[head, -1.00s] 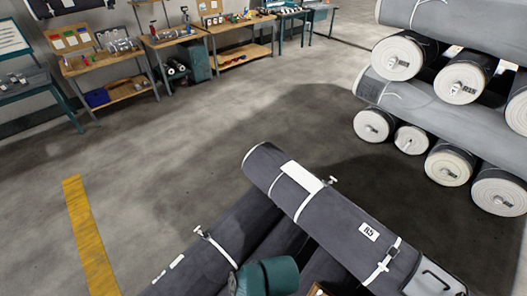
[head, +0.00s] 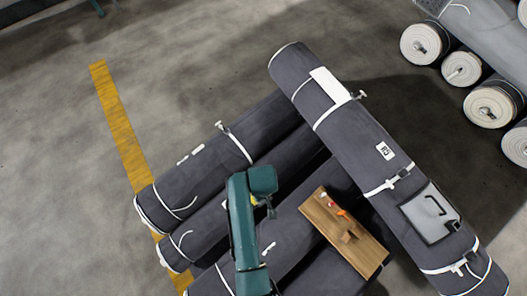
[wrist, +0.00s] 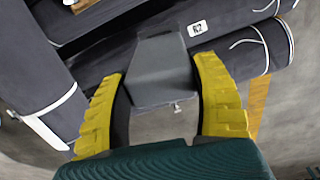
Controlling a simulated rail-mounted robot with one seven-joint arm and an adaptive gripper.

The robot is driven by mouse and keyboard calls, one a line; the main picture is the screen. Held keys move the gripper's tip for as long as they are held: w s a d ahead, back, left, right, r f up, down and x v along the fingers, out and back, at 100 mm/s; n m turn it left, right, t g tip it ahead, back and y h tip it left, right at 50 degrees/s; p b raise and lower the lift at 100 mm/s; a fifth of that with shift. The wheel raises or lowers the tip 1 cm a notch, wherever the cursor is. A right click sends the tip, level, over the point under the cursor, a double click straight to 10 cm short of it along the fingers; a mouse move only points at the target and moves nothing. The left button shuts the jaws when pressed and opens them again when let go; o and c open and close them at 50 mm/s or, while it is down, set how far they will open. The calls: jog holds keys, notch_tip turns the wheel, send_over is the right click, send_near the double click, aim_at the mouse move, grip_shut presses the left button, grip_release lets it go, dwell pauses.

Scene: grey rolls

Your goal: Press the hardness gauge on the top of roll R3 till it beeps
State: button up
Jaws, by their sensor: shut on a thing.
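A dark grey block-shaped device, which looks like the hardness gauge (wrist: 160,82), sits between the yellow fingers of my gripper (wrist: 163,66) in the wrist view. My gripper is shut on it, over the dark rolls. A roll labelled R2 (wrist: 235,28) lies beyond it; a gap or contact between gauge and roll cannot be told. In the head view my teal wrist hides the gauge and most of the gripper. Several dark rolls lie side by side under my arm, one being the left roll (head: 195,170). I cannot read which roll is R3.
Another dark roll (head: 340,125) lies across the right side, with white straps, a small label and a grey case (head: 432,213). A wooden board (head: 352,250) with small items rests on the rolls. Pale-ended rolls (head: 490,105) are stacked at upper right.

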jog(key=shift+w+f+b, duration=0.15)
jog(key=shift+f+b, duration=0.15)
jog(key=shift+f, duration=0.6)
jog(key=shift+w+f, duration=0.15)
jog(key=shift+w, duration=0.25)
